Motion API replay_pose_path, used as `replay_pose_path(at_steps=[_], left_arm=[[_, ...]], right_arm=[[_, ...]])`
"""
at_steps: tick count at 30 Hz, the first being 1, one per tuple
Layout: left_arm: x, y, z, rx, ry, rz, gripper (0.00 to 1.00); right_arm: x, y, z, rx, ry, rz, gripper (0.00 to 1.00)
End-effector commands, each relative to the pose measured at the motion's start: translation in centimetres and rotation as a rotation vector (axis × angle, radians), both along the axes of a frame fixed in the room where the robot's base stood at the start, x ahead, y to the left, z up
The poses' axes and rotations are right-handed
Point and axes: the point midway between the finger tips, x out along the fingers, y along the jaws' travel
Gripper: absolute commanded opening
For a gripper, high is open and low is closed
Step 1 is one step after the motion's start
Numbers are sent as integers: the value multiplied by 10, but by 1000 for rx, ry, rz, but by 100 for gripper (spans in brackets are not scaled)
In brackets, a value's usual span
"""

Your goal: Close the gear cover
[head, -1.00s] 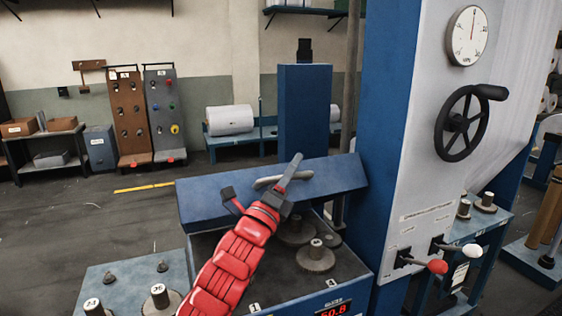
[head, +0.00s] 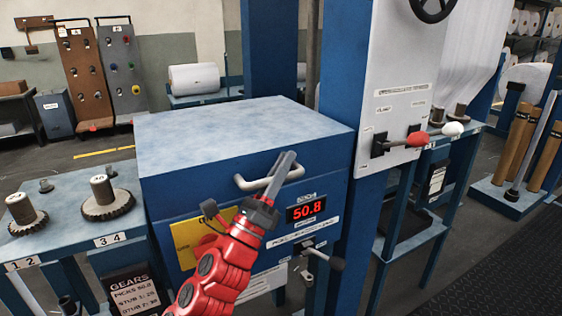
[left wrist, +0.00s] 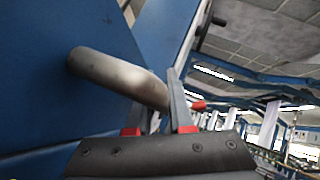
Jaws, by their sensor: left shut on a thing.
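The blue gear cover (head: 235,128) lies down level over the blue gear box (head: 330,190) in the head view. I see no open gap at its front edge, and the gears inside are hidden. Its grey bar handle (head: 244,183) sits on the front face. My left gripper (head: 280,168) is shut on this handle near its right end. In the left wrist view the handle (left wrist: 112,75) runs in between the fingers of my left gripper (left wrist: 172,105). My right gripper is not in view.
A display reading 50.8 (head: 306,210) and a black-knobbed lever (head: 325,258) are on the box front. Gears (head: 107,200) stand on a side table at left. Levers with red (head: 417,139) and white (head: 452,129) knobs stick out from the machine at right.

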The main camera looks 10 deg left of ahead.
Motion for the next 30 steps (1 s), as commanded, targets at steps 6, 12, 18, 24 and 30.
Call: replay_pose_path(at_steps=[6,12,18,24,30], left_arm=[[-4,-5,-6,4,-7,-12,0],[-4,-5,-6,4,-7,-14,0],[-4,-5,-6,4,-6,-14,32],[-3,-4,-6,2,-5,-11,32],[-2,-3,-6,1,-3,-8,32]], right_arm=[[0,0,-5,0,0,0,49],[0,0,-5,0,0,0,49],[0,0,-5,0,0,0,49],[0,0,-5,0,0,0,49],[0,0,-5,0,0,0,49]])
